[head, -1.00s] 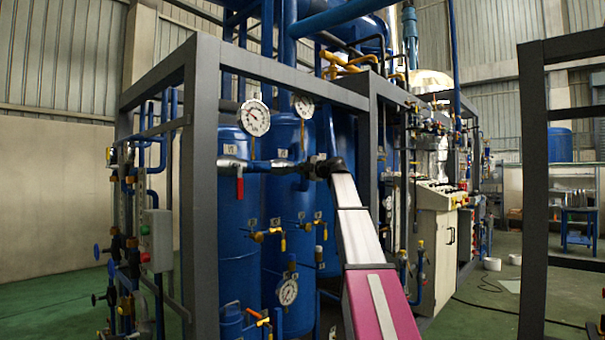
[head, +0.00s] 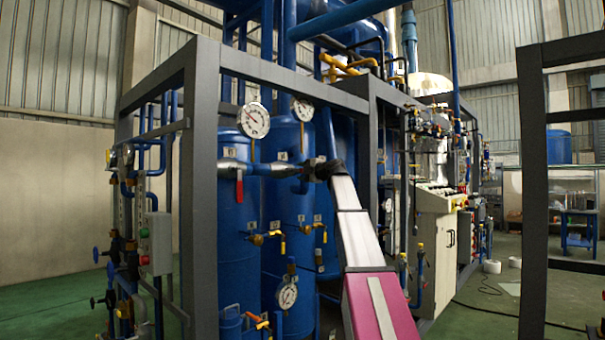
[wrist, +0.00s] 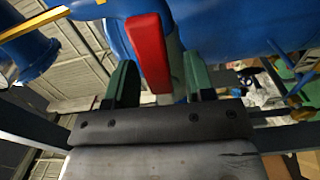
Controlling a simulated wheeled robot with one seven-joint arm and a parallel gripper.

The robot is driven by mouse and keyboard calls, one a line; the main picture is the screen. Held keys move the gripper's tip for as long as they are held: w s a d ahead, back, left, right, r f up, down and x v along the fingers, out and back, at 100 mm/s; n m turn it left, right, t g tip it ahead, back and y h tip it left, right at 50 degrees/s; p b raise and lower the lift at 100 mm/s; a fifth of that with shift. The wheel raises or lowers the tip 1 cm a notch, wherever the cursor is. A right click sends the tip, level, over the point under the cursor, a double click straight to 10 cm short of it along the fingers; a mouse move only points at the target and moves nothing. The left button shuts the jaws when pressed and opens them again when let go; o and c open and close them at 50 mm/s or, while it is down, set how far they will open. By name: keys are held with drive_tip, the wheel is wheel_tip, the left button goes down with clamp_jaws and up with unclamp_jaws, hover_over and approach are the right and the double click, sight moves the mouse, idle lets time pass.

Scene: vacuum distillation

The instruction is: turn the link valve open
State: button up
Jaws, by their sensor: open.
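A red lever handle (wrist: 150,52) fills the middle of the wrist view, in front of a big blue surface. My gripper (wrist: 159,76) is open, with one green finger on each side of the red handle. Gaps show between the handle and both fingers. In the head view a red handle (head: 239,188) hangs straight down from a metal horizontal pipe (head: 270,168) in front of the blue tanks. My arm's dark end (head: 322,168) is at the right of that pipe; the fingers cannot be made out there. I cannot tell whether both views show the same handle.
Grey frame posts (head: 202,200) stand around the blue tanks (head: 240,240). Round gauges (head: 254,120) sit above the pipe, and small yellow-handled valves (head: 256,238) stick out lower down. A control cabinet (head: 436,240) stands to the right.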

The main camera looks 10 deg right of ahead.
drive_tip(key=v, duration=1)
drive_tip(key=shift+s+d, duration=0.2)
drive_tip(key=shift+s, duration=0.15)
